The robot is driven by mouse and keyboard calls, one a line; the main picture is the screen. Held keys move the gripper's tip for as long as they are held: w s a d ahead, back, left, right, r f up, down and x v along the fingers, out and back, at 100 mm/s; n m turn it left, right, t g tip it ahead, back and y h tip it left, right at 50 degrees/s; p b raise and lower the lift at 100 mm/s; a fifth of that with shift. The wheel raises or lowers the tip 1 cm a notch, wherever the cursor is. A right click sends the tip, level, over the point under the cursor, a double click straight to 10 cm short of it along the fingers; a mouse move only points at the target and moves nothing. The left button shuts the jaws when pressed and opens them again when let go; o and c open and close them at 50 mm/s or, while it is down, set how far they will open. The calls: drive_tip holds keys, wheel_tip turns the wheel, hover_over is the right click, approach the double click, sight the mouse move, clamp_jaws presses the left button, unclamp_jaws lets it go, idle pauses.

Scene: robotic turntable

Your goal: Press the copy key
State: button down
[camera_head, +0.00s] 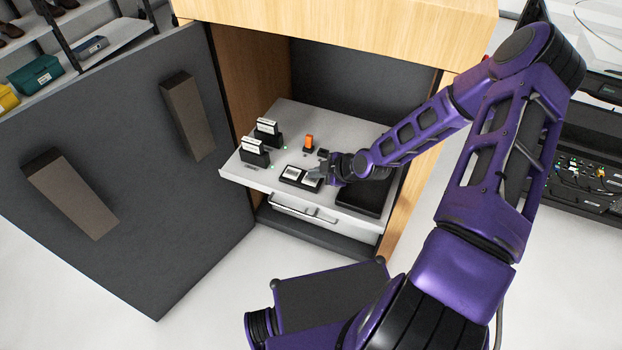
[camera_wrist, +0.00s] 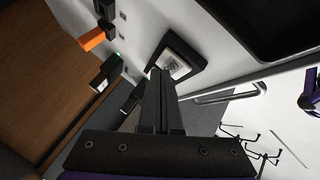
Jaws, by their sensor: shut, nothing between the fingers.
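A black key panel (camera_head: 282,178) with two pale keys sits near the front of a light grey shelf (camera_head: 237,173) in the cabinet. The left key (camera_head: 292,173) shows clear of my gripper; the right key (camera_head: 312,179) is close below the fingertips. My gripper (camera_head: 317,171) is shut and empty, over the panel's right side. In the wrist view the shut fingers (camera_wrist: 160,73) point at the black-framed panel (camera_wrist: 189,51); a pale key (camera_wrist: 171,67) with dark lettering shows just beyond them. The lettering is too small to read surely, and I cannot tell whether the fingers touch a key.
Two black holders with white cards (camera_head: 257,156) stand left on the shelf, with small green lights. An orange switch (camera_head: 309,142) stands behind the panel. A black tray (camera_head: 362,193) lies right. A drawer handle (camera_head: 302,211) projects in front. The grey door (camera_head: 140,150) is open left.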

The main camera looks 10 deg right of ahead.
sight(315, 181)
drive_tip(key=shift+f, duration=0.4)
idle(0.3)
drive_tip(key=shift+r, duration=0.15)
drive_tip(key=shift+r+p, duration=0.35)
drive_tip(key=shift+r, duration=0.35)
drive_tip(key=shift+r, duration=0.1)
drive_tip(key=shift+r+p, duration=1.75)
drive_tip(key=shift+r, duration=0.7)
drive_tip(key=shift+f, duration=0.1)
